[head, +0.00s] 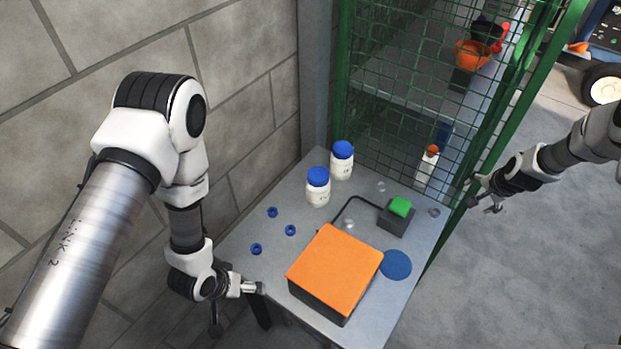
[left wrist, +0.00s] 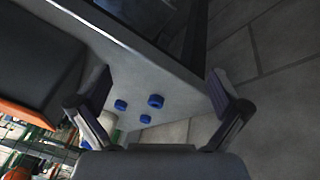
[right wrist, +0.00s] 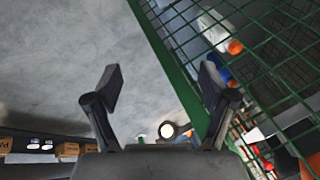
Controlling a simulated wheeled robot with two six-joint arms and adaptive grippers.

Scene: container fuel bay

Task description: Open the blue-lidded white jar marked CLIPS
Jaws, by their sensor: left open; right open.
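Two white jars with blue lids stand upright on the grey table, the nearer jar (head: 318,190) left of the farther jar (head: 342,163). Both lids are on. Their lettering is too small to read, so I cannot tell which is marked CLIPS. My left gripper (head: 238,305) is open and empty at the table's near left edge, apart from both jars. In the left wrist view the open jaws (left wrist: 158,92) have nothing between them. My right gripper (head: 483,204) is open and empty, right of the table beside the green mesh; its spread fingers show in the right wrist view (right wrist: 161,80).
An orange-topped block (head: 335,270), a blue disc (head: 396,264) and a dark box with a green button (head: 400,207) stand nearer. A green mesh fence (head: 410,100) rises behind; a brick wall is left.

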